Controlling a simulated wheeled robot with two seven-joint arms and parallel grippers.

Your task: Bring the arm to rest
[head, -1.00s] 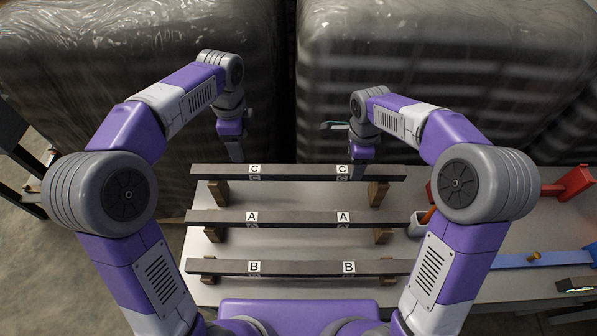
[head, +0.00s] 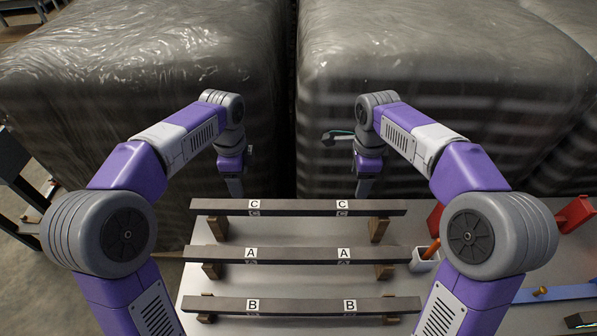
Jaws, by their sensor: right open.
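My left gripper (head: 235,186) hangs down beyond the far dark bar, near its left end. Its fingers are too small to tell open from shut. My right gripper (head: 364,186) hangs down beyond the same bar, right of its right C label. It is open, and nothing shows held in it. Three long dark bars lie across the table on wooden blocks: bar C (head: 298,208) at the back, bar A (head: 298,254) in the middle and bar B (head: 300,305) in front. No insulator stacks can be made out.
The grey table (head: 300,230) has a white cup (head: 424,262) with an orange-handled item at right. A red object (head: 575,214) and a blue strip (head: 555,293) lie farther right. Large plastic-wrapped loads (head: 140,70) stand behind the table.

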